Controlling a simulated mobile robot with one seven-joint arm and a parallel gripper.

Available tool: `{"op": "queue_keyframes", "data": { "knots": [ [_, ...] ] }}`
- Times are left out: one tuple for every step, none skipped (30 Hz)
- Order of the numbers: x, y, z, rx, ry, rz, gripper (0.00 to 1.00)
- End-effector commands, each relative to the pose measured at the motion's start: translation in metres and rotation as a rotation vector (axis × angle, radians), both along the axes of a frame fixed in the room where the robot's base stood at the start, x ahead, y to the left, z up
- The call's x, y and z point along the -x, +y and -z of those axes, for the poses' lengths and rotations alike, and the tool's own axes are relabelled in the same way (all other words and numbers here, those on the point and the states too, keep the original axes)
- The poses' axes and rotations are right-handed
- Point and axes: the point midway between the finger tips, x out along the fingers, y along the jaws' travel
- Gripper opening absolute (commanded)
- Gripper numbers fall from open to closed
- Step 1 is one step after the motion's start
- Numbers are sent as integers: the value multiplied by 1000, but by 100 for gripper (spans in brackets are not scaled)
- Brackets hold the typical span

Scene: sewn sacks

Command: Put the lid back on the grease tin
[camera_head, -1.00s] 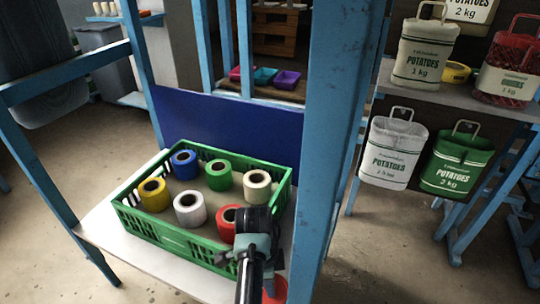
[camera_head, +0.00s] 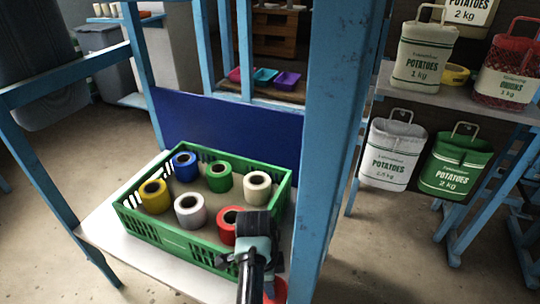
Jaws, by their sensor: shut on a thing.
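My gripper (camera_head: 253,228) is at the front right corner of the green crate, beside the red spool, with my arm coming up from the bottom edge. It is shut on a dark thing, mostly hidden by the gripper itself; I cannot tell for sure that this is the lid. A red-orange round thing (camera_head: 277,291) shows partly behind my arm at the bottom, low beside the table's front right. It may be the grease tin, but its top and label are hidden.
The green crate (camera_head: 165,233) on the white table (camera_head: 98,228) holds several spools, including a red one (camera_head: 226,232) and a white one (camera_head: 190,212). A blue post (camera_head: 335,110) stands close on the right. Potato sacks (camera_head: 392,155) hang beyond it. A blue panel (camera_head: 228,128) backs the table.

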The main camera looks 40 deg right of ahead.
Motion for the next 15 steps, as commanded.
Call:
{"op": "queue_keyframes", "data": {
  "knots": [
    [0,0,0,0,0,0,0],
    [0,0,0,0,0,0,0],
    [0,0,0,0,0,0,0],
    [0,0,0,0,0,0,0],
    [0,0,0,0,0,0,0],
    [0,0,0,0,0,0,0],
    [0,0,0,0,0,0,0],
    [0,0,0,0,0,0,0],
    [0,0,0,0,0,0,0],
    [0,0,0,0,0,0,0],
    [0,0,0,0,0,0,0],
    [0,0,0,0,0,0,30],
    [0,0,0,0,0,0,35],
    [0,0,0,0,0,0,41],
    [0,0,0,0,0,0,48]
  ]
}}
